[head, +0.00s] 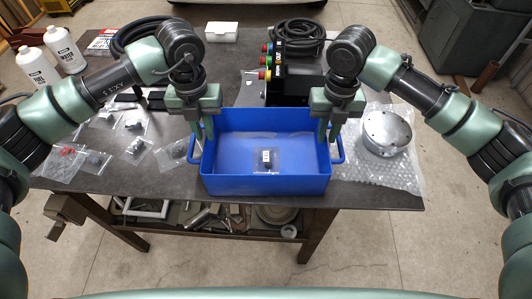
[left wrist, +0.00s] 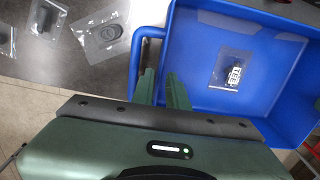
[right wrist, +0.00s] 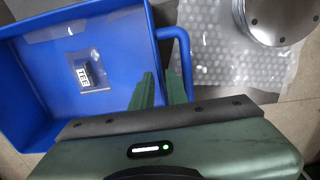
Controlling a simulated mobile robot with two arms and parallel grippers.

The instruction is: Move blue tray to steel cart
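The blue tray (head: 265,186) sits near the front edge of the workbench, with a small bagged dark part (head: 266,158) inside. My left gripper (head: 204,138) points down at the tray's left wall, beside the left handle (left wrist: 135,75). My right gripper (head: 328,138) points down at the right wall, beside the right handle (right wrist: 185,60). Each pair of fingers has a narrow gap around the wall. I cannot tell whether they clamp it. The steel cart is not identifiable in these views.
Bagged small parts (head: 92,160) lie left of the tray. A round metal part (head: 386,132) on bubble wrap (head: 380,180) lies close to its right. A black box with coloured connectors (head: 295,80) and a coiled hose stand behind. White bottles (head: 64,50) stand at the far left.

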